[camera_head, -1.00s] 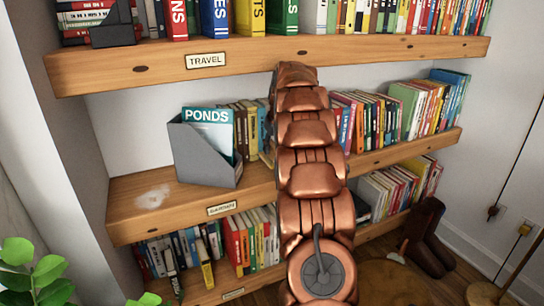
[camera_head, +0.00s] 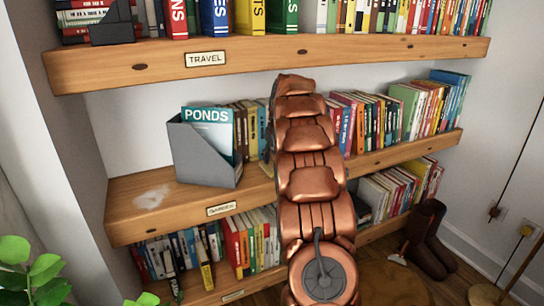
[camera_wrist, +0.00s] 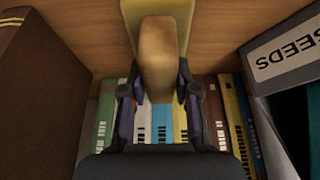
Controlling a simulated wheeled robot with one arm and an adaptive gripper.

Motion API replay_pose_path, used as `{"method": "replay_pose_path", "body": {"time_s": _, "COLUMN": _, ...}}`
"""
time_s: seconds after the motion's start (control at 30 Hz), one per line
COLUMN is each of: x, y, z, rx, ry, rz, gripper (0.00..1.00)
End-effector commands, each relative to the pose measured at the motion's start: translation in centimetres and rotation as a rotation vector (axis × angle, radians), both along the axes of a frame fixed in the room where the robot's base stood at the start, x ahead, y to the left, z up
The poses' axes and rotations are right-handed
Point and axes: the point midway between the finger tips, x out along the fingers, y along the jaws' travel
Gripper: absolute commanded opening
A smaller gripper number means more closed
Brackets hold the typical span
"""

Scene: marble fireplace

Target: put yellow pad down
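The yellow pad (camera_wrist: 158,55) is at the top centre of the wrist view, with a tan, worn-looking face. My gripper (camera_wrist: 158,97) has a finger on each side of the pad and appears shut on it. The wooden shelf board (camera_wrist: 85,35) lies behind the pad. I cannot tell whether the pad touches the board. In the head view my copper arm reaches to the middle shelf (camera_head: 130,205) and hides the gripper. A small yellowish edge (camera_head: 266,166) shows just left of the arm, perhaps the pad.
A grey file box (camera_head: 205,160) with a PONDS booklet (camera_head: 208,125) stands left of my arm. Its SEEDS label (camera_wrist: 287,53) is close on the right in the wrist view. A dark brown object (camera_wrist: 45,90) is close on the left. Books (camera_wrist: 160,125) stand in a row. Bare shelf lies left of the box.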

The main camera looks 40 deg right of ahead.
Motion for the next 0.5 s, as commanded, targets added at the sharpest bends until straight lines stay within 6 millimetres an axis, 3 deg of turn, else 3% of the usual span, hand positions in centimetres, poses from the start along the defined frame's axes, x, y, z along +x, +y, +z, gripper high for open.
{"method": "replay_pose_path", "body": {"time_s": 0.2, "x": -0.01, "y": -0.01, "z": 0.01, "rx": 0.000, "ry": 0.000, "rz": 0.000, "gripper": 0.54}}
{"method": "replay_pose_path", "body": {"time_s": 0.5, "x": -0.02, "y": -0.02, "z": 0.03, "rx": 0.000, "ry": 0.000, "rz": 0.000, "gripper": 0.55}}
